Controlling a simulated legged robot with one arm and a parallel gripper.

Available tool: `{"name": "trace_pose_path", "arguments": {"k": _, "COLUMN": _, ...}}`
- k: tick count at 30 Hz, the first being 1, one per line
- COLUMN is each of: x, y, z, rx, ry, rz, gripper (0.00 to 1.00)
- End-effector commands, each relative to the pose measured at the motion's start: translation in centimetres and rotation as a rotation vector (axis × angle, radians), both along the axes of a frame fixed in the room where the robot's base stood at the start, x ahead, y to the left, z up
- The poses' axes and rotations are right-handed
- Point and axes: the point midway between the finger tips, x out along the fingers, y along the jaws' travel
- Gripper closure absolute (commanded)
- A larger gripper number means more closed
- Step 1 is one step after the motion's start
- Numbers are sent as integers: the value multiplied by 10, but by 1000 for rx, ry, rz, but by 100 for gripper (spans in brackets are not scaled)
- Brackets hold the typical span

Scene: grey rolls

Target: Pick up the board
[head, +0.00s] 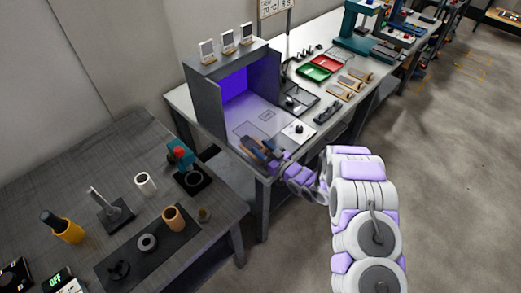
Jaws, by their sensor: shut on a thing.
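My gripper (272,152) is at the front of the grey open-fronted booth, above the front edge of the white bench. It is shut on a small brown and dark piece (254,146), which looks like the board. The gripper's dark fingers hide part of the piece. I cannot tell whether the piece touches the booth floor or is held just above it.
The grey booth (205,105) has a violet-lit inside and several small stands on top. Right of it on the bench are a white plate (299,131), a red tray (327,63), a green tray (313,72) and several tan-handled items. A dark table (60,165) with cups stands at left.

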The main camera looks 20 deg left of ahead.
Motion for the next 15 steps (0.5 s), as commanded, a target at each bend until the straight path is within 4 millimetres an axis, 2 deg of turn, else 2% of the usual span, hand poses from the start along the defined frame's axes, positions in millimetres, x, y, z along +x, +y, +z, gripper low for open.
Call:
{"name": "trace_pose_path", "arguments": {"k": 5, "x": 1, "y": -1, "z": 13, "rx": 0, "ry": -1, "rz": 0, "gripper": 90}}
{"name": "trace_pose_path", "arguments": {"k": 10, "x": 1, "y": 0, "z": 39, "rx": 1, "ry": -5, "rz": 1, "gripper": 90}}
{"name": "trace_pose_path", "arguments": {"k": 15, "x": -26, "y": -11, "z": 38, "rx": -2, "ry": 7, "rz": -1, "gripper": 90}}
